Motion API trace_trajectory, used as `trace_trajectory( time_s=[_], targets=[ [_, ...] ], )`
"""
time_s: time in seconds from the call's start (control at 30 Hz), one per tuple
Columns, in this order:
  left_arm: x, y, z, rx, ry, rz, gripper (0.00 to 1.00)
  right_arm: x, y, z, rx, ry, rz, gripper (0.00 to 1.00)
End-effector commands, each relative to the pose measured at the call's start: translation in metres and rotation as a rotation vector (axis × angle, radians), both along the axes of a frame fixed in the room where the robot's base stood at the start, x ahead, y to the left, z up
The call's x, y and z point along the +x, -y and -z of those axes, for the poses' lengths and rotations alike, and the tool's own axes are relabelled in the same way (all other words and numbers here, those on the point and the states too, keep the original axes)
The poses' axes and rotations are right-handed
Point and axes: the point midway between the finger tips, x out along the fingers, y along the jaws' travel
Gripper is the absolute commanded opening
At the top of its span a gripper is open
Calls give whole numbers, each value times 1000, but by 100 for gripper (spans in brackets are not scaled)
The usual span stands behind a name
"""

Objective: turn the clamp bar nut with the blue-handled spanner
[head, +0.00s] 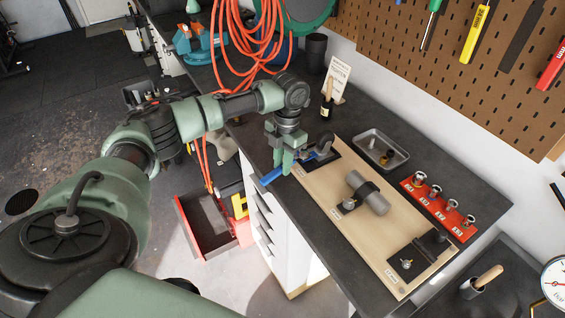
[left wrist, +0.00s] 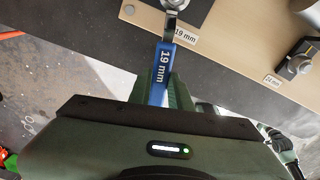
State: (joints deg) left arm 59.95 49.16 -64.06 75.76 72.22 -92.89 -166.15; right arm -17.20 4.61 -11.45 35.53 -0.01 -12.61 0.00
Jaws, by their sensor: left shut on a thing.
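My left gripper (head: 283,160) is shut on the blue-handled spanner (head: 270,178) at the left edge of the wooden board (head: 325,190). In the left wrist view the spanner handle (left wrist: 162,72) reads "19 mm" and points up from between my fingers. Its steel head reaches a round metal nut (left wrist: 176,4) at the top edge, beside a "19 mm" label. The frame edge cuts this off, so I cannot tell how the jaw sits on it. In the head view this end meets the dark far fixture (head: 323,147). My right gripper is not in view.
A clamped grey cylinder (head: 367,193) and a dark near fixture (head: 420,258) stand on the board. A red rack with several fittings (head: 437,205) and a grey tray (head: 367,139) lie to the right. An open red drawer (head: 205,225) is below left.

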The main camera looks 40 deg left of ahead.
Motion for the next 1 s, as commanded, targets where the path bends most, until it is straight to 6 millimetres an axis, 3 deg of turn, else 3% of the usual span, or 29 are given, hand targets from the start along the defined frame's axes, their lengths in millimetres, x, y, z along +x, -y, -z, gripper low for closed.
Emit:
trace_trajectory(
  time_s=[0.8, 1.0],
  targets=[
    [0, 0, -51, -1, 0, 1, 0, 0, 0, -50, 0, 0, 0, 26],
    [0, 0, -55, -1, 0, 1, 0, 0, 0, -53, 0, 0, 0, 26]
  ],
)
